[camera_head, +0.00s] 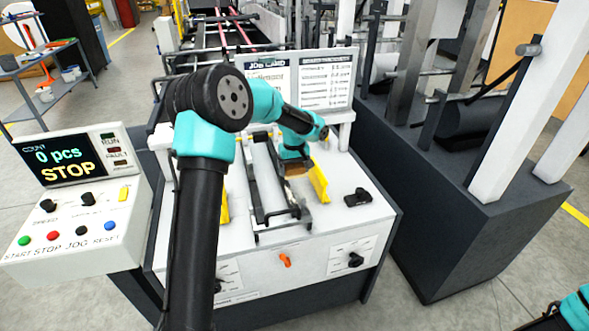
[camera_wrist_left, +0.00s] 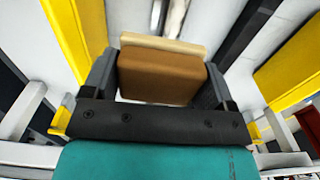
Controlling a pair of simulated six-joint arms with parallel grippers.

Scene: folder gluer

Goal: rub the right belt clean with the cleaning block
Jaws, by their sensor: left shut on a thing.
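My left gripper (camera_head: 293,168) is over the machine's white deck in the head view. In the left wrist view its two grey jaws (camera_wrist_left: 160,88) are shut on the sides of the cleaning block (camera_wrist_left: 160,78), brown with a paler tan layer at its far edge. In the head view the block (camera_head: 296,171) shows as a small brown patch below the wrist.
A yellow guide (camera_head: 319,181) stands right of the belts, another (camera_head: 224,206) left. A black part (camera_head: 357,197) sits on the deck's right. A job card board (camera_head: 325,80) stands behind. The control panel (camera_head: 76,205) at left reads STOP and 0 pcs.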

